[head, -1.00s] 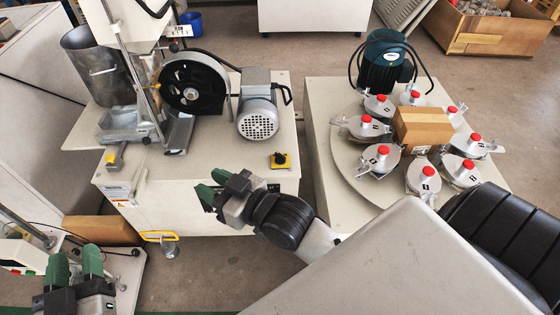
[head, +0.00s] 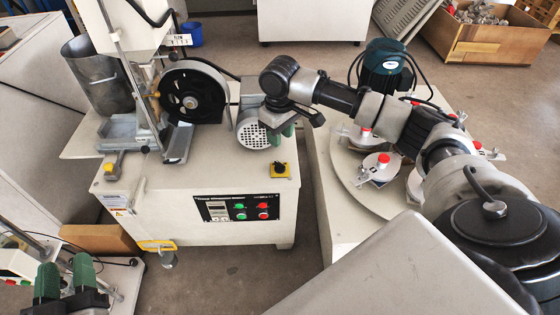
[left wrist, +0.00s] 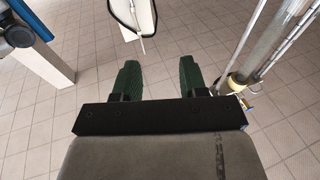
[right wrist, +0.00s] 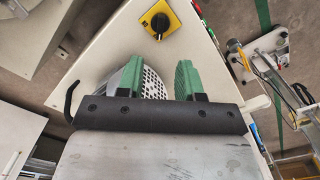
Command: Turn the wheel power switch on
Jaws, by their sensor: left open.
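A rotary switch (head: 280,169), a black knob on a yellow square plate, sits on the right end of the machine's top in the head view. It also shows near the top of the right wrist view (right wrist: 159,21). My right gripper (head: 283,136) hangs over the grey motor, just behind the switch. In the right wrist view its green fingers (right wrist: 158,68) are apart and empty, with the switch beyond the tips and not touched. My left gripper (head: 66,272) is at the lower left, its fingers (left wrist: 159,72) open and empty above the floor.
The black wheel (head: 193,92) and grey motor (head: 252,130) stand behind the switch. A black panel (head: 238,208) with green and red buttons is on the machine's front. A round table with red-capped lids (head: 377,167) stands right, partly behind my right arm.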

